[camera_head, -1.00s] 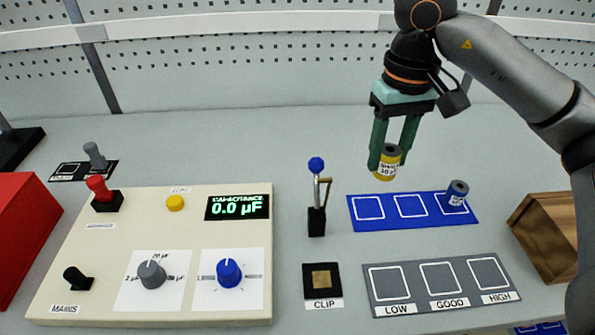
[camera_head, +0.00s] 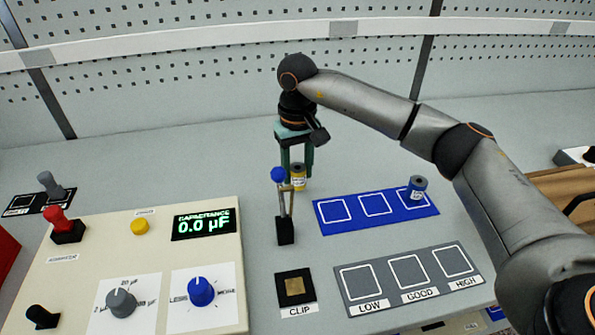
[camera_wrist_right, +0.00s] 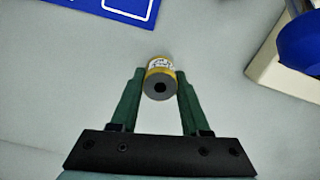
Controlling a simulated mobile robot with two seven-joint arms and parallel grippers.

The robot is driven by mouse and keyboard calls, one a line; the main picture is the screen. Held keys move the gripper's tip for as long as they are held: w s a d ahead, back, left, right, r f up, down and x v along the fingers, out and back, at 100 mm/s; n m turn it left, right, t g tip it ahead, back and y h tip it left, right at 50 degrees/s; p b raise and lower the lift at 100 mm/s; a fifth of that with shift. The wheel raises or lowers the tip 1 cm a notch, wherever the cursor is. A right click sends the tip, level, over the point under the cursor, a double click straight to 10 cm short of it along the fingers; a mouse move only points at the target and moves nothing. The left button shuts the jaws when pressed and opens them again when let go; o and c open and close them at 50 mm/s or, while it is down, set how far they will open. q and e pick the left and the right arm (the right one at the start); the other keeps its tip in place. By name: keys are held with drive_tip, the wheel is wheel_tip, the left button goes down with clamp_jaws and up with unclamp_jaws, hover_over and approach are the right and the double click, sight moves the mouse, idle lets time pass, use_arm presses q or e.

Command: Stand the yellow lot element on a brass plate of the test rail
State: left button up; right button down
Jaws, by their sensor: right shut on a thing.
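The yellow lot element (camera_head: 299,180) is a small cylinder with a grey end and a white printed label. My right gripper (camera_head: 297,168) is shut on it, behind the blue-knobbed lever (camera_head: 284,225) in the head view. In the right wrist view the fingers (camera_wrist_right: 160,88) grip the element (camera_wrist_right: 160,72) on both sides, its holed grey end facing the camera. A brass plate (camera_head: 295,286) lies on a black pad marked CLIP, in front of the lever. I see no other brass plate. My left gripper is not in view.
A blue mat (camera_head: 345,224) with white squares lies right of the lever and bears a blue element (camera_head: 417,188). A grey LOW, GOOD, HIGH mat (camera_head: 387,303) lies in front. The cream meter box (camera_head: 150,255) stands left and reads 0.0 µF.

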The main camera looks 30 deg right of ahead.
drive_tip(key=shift+f, duration=0.5)
drive_tip(key=shift+f, duration=0.2)
drive_tip(key=shift+c, duration=1.9)
unclamp_jaws()
